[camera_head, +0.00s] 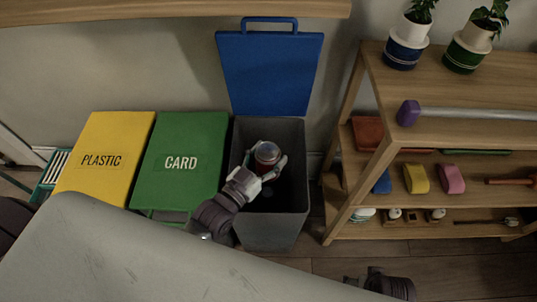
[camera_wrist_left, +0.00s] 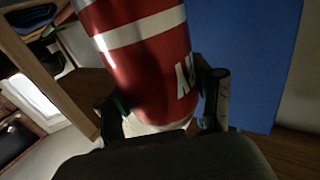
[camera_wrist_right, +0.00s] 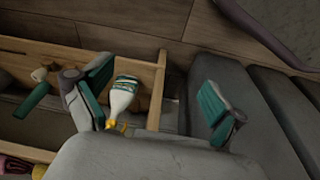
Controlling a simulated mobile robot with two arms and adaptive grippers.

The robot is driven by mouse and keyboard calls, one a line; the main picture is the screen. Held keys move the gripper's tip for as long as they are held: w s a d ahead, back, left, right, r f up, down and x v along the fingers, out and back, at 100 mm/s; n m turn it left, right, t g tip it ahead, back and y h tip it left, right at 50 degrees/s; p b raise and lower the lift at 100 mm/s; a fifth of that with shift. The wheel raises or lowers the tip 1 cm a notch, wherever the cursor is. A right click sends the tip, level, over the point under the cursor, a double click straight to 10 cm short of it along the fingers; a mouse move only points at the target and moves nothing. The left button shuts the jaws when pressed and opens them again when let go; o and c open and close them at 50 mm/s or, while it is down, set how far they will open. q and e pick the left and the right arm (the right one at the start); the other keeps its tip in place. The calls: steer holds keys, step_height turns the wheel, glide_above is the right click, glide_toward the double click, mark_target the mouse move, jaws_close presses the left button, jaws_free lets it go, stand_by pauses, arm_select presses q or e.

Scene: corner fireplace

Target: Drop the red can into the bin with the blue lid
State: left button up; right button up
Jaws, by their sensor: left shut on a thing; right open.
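The red can (camera_head: 267,154) is held in my left gripper (camera_head: 266,165), above the open mouth of the grey bin (camera_head: 272,224). The bin's blue lid (camera_head: 268,73) is raised and stands upright behind it. In the left wrist view the red can (camera_wrist_left: 150,65) with white bands fills the space between the fingers, and the blue lid (camera_wrist_left: 232,60) shows behind it. In the right wrist view my right gripper (camera_wrist_right: 150,100) has its fingers wide apart with nothing gripped. The can's height above the rim is hard to tell.
A yellow PLASTIC bin (camera_head: 102,158) and a green CARD bin (camera_head: 181,160) stand shut left of the grey bin. A wooden shelf (camera_head: 440,92) with pots and tools stands close on the right.

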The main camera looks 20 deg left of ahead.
mark_target(268, 149)
arm_select(q)
step_height(268, 149, down, 5)
steer(key=b, duration=0.3)
steer(key=shift+f+b, duration=0.35)
steer(key=shift+f, duration=0.05)
arm_select(e)
steer(key=w+v, duration=0.2)
steer(key=v, duration=1.1)
steer(key=shift+r+t, duration=0.4)
steer(key=shift+d, duration=0.1)
arm_select(q)
steer(key=o, duration=0.9)
steer(key=shift+c, duration=0.2)
step_height(268, 149, up, 10)
steer(key=shift+r, duration=0.1)
arm_select(e)
steer(key=shift+s+f, duration=0.1)
steer(key=shift+s, duration=0.05)
